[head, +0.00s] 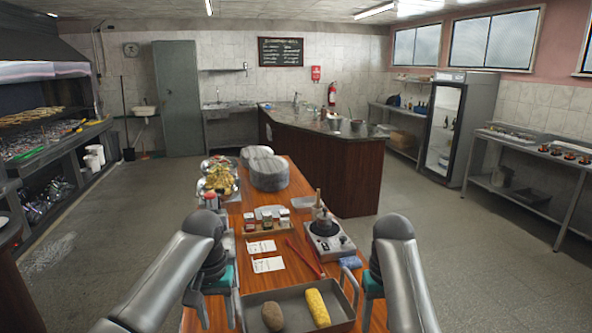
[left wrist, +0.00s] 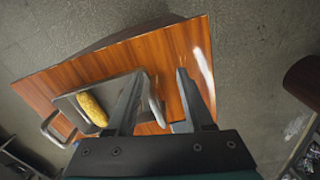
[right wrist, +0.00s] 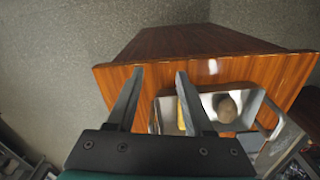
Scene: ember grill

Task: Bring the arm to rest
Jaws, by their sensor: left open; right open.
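My left gripper (head: 220,312) is open and empty at the left side of a metal tray (head: 290,303) on the wooden table. Its spread fingers (left wrist: 160,74) show in the left wrist view, over the table edge and the tray's end. My right gripper (head: 362,305) is open and empty at the tray's right side. A yellow corn cob (head: 317,307) and a brown potato (head: 272,316) lie in the tray. Neither gripper visibly holds the tray's handles.
A counter (head: 345,165) stands behind. The floor on both sides is clear.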

